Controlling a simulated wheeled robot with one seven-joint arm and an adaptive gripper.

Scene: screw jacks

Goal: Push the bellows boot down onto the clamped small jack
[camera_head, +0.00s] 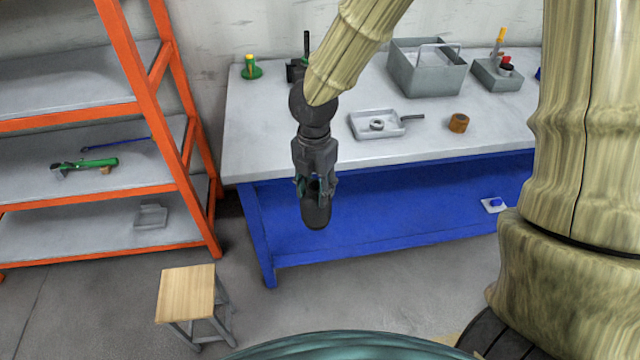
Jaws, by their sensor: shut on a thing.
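My gripper (316,190) hangs pointing down in front of the workbench's front edge. It is shut on a dark, rounded cylinder, which looks like the bellows boot (316,214). The boot is upright, and its upper part is hidden between the fingers. A dark clamp (293,72) with a thin upright rod (306,45) stands at the back of the bench, left of my arm. It looks like the clamped small jack, but my arm hides part of it. The boot is well apart from it, nearer to me.
The bench (250,125) also holds a green-based yellow piece (250,68), a tray with a ring (360,130), a brown cylinder (458,123) and a grey bin (425,80). An orange shelf (130,60) stands left. A wooden stool (187,292) stands on the floor.

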